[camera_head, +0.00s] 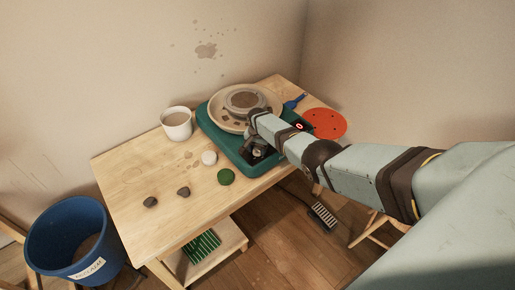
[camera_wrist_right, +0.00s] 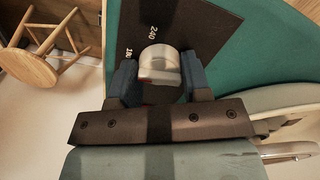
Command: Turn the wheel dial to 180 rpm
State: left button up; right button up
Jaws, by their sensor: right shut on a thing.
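The teal pottery wheel (camera_head: 212,130) stands on the wooden table, with a round wheel head and pan (camera_head: 229,121) on top. Its dial (camera_wrist_right: 160,62) is a silver knob on a black panel (camera_wrist_right: 205,22) in the right wrist view. The printed numbers 240 and part of 180 show beside the knob. My right gripper (camera_wrist_right: 160,82) is shut on the dial, one dark finger on each side. In the head view my right gripper (camera_head: 257,153) is at the wheel's front edge, and the dial is mostly hidden there. The dial's pointer cannot be made out. My left gripper is not in view.
The wooden table (camera_head: 125,185) also holds a white cup (camera_head: 176,123), a white round piece (camera_head: 209,157), a green disc (camera_head: 226,176), two dark stones (camera_head: 183,191) and a red disc (camera_head: 326,124). A blue bucket (camera_head: 50,245) stands at left. A pedal (camera_head: 322,216) lies on the floor.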

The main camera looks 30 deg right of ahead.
jog(key=shift+m, duration=0.5)
jog(key=o, duration=0.9)
notch_tip(320, 180, up, 6)
jog(key=p, duration=0.2)
jog(key=shift+r+p, duration=0.2)
jog(key=shift+p, duration=0.1)
notch_tip(320, 180, up, 8)
jog(key=shift+f, duration=0.25)
